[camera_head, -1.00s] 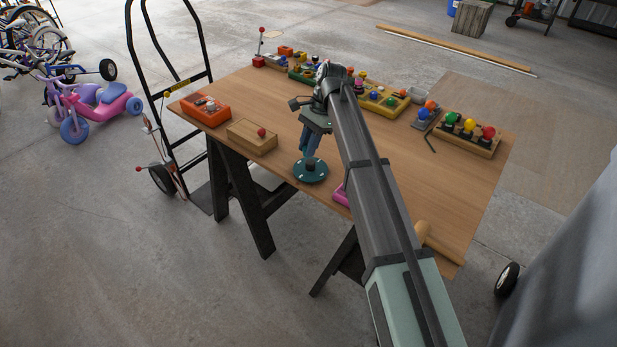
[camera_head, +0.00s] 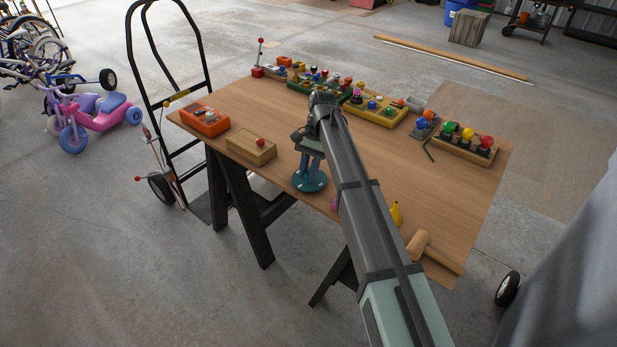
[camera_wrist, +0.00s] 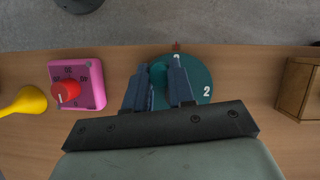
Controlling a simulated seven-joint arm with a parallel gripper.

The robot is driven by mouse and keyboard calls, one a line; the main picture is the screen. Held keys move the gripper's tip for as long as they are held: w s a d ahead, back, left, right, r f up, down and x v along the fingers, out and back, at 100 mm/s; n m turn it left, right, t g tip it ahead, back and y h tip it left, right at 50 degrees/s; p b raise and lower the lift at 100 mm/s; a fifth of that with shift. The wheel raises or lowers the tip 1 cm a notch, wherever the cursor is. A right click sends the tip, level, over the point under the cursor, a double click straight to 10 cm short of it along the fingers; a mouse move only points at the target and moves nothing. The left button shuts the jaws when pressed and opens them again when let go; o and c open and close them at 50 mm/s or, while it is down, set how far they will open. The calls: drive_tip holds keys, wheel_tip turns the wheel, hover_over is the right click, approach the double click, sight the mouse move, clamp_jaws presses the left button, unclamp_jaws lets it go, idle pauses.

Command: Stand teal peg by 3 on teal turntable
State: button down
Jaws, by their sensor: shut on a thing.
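The teal turntable (camera_head: 299,184) is a round disc near the table's front edge. In the wrist view the turntable (camera_wrist: 203,78) shows a white 2 on its right side. A small white mark at its far rim is partly hidden by a finger, and I cannot read a 3. My gripper (camera_head: 309,177) points down over the turntable, its fingertips close to the disc. In the wrist view my gripper (camera_wrist: 160,68) is shut on the teal peg (camera_wrist: 159,73), seen between the fingers over the disc. Whether the peg's foot touches the disc is hidden.
A pink dial box with a red knob (camera_wrist: 77,84) and a yellow funnel-like piece (camera_wrist: 25,102) lie left of the turntable in the wrist view. A wooden box (camera_head: 250,147) and an orange box (camera_head: 205,121) stand left. A mallet (camera_head: 432,252) lies front right. Peg racks line the back.

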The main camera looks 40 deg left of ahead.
drive_tip(key=shift+f, duration=1.25)
drive_tip(key=shift+f, duration=0.15)
drive_tip(key=c, duration=1)
unclamp_jaws()
drive_tip(key=shift+o, duration=0.2)
drive_tip(key=shift+v, duration=4)
